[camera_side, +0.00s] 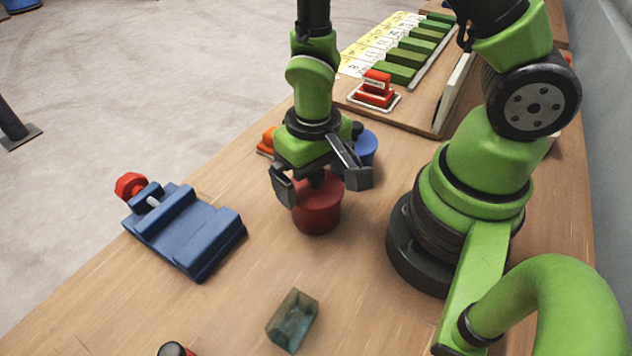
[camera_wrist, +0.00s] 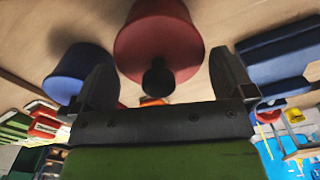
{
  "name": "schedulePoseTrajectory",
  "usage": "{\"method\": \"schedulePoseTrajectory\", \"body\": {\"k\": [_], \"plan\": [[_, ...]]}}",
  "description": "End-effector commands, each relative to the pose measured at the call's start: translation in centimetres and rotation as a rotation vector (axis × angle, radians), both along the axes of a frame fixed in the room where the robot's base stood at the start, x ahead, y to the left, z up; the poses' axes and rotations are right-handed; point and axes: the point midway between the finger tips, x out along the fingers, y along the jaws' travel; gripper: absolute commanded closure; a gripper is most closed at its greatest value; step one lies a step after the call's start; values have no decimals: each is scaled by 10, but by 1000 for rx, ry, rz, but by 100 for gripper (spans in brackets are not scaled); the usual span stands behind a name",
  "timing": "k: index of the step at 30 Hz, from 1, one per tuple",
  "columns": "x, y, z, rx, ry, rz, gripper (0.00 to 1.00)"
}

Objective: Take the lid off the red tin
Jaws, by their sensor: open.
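The red tin (camera_side: 317,214) stands upright on the wooden table, with its red lid on top. In the wrist view the lid (camera_wrist: 158,40) shows with a black knob (camera_wrist: 158,78) at its middle. My gripper (camera_side: 322,182) is open above the tin, its fingers on either side of the lid's top. In the wrist view my gripper (camera_wrist: 165,80) has its two fingers spread apart with the knob between them, not visibly touching it. The side view hides most of the knob behind the fingers.
A blue tin (camera_side: 366,146) stands close behind the red one, with an orange object (camera_side: 267,141) nearby. A blue vise-like block (camera_side: 185,230) lies left. A small greenish open box (camera_side: 293,320) is in front.

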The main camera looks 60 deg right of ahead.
Motion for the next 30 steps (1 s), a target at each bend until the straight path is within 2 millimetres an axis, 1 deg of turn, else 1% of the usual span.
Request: {"method": "schedulePoseTrajectory", "body": {"k": [4, 5, 6, 9, 17, 22, 26, 30], "plan": [[0, 0, 0, 0, 0, 0, 0], [0, 0, 0, 0, 0, 0, 7], [0, 0, 0, 0, 0, 0, 16], [0, 0, 0, 0, 0, 0, 36], [0, 0, 1, 0, -1, 0, 37], [1, 0, 7, 1, -3, 0, 37], [1, 0, 21, 1, -6, -1, 37], [2, 0, 45, 2, -10, 0, 37]]}}
